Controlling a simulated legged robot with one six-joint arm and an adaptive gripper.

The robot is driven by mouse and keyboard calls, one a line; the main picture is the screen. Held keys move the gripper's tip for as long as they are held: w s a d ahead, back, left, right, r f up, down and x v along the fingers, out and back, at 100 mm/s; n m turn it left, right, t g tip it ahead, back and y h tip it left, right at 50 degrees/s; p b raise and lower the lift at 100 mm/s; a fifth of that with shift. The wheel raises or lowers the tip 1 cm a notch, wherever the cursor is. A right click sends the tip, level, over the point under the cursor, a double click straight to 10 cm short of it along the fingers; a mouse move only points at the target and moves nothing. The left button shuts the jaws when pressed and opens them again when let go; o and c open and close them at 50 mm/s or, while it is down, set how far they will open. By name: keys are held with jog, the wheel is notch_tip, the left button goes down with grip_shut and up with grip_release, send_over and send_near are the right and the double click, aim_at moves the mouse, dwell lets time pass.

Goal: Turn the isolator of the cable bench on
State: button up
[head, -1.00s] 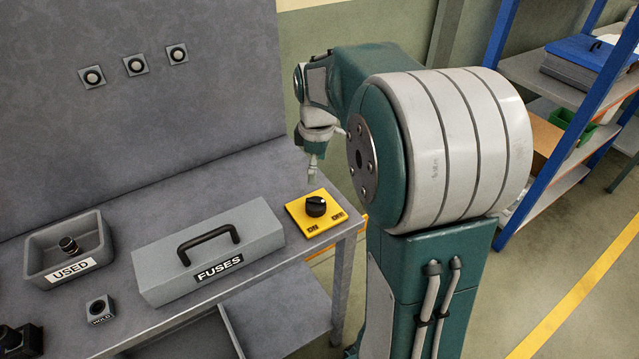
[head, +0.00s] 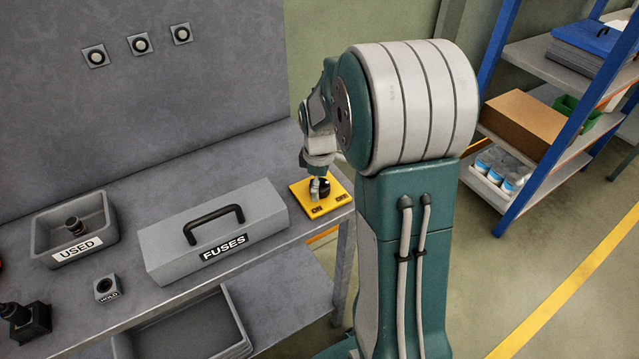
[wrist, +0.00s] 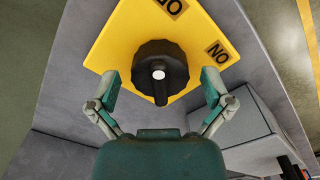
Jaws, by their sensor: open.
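The isolator is a black rotary knob (head: 325,187) on a yellow plate (head: 335,201) at the right end of the bench. The plate carries ON and OFF labels along its front edge. In the wrist view the knob (wrist: 160,62) has a white spot and a raised bar pointing down the picture, between my fingers. My gripper (wrist: 160,86) is open, one finger to each side of the bar; contact cannot be made out. In the head view my gripper (head: 317,184) is low over the plate and partly hides the knob.
The grey FUSES box (head: 215,235) stands left of the plate. Further left are the USED tray (head: 103,222) and a small HOLD block (head: 107,288). A grey back panel (head: 140,110) rises behind the bench. A blue-framed shelf (head: 560,165) stands at the right.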

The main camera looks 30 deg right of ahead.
jog(key=c, duration=1.1)
jog(key=shift+m, duration=0.4)
jog(key=m, duration=0.3)
jog(key=shift+s+f+m, duration=0.1)
jog(key=shift+m, duration=0.2)
jog(key=m, duration=0.4)
jog(key=shift+m, duration=0.3)
jog(key=m, duration=0.4)
jog(key=shift+m, duration=2.5)
